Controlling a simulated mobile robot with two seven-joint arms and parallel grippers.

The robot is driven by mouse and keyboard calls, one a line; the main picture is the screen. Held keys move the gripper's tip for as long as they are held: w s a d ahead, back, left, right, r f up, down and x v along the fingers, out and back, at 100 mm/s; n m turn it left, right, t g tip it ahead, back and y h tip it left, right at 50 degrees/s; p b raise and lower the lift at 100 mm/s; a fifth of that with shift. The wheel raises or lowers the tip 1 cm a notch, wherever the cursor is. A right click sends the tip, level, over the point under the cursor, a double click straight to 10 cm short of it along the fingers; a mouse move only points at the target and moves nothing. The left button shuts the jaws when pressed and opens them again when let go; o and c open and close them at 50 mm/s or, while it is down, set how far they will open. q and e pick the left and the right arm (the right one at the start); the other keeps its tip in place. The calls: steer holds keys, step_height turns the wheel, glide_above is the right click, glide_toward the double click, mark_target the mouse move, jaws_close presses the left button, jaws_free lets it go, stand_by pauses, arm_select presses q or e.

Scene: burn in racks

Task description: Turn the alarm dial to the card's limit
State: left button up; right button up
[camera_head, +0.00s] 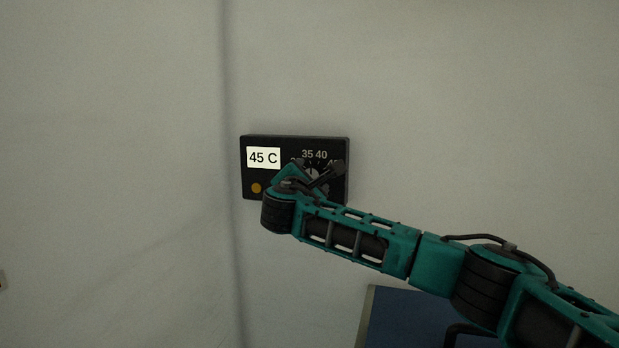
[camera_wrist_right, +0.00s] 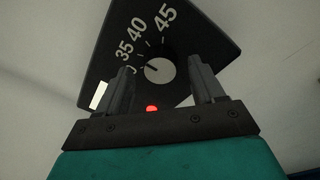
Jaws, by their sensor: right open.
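The black alarm panel (camera_head: 345,143) is on the wall, with a white card (camera_head: 263,157) reading "45 C". In the right wrist view, the grey round dial (camera_wrist_right: 160,71) has a scale with 35, 40 and 45, and another number is partly hidden. Its dark pointer mark faces left and slightly up, towards the low part of the scale; the exact value is unclear. My right gripper (camera_head: 320,172) is open in front of the panel. In the wrist view, the fingers of the right gripper (camera_wrist_right: 160,68) stand either side of the dial with visible gaps. My left gripper is out of view.
An orange lamp (camera_head: 256,188) sits below the card; a red light (camera_wrist_right: 152,108) shows below the dial in the wrist view. A blue surface (camera_head: 405,318) stands at the lower right. The wall around the panel is bare.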

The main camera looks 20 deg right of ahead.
steer(key=shift+w+d, duration=0.1)
steer(key=shift+w, duration=0.05)
steer(key=shift+c, duration=0.5)
steer(key=c, duration=1)
steer(key=shift+o, duration=0.2)
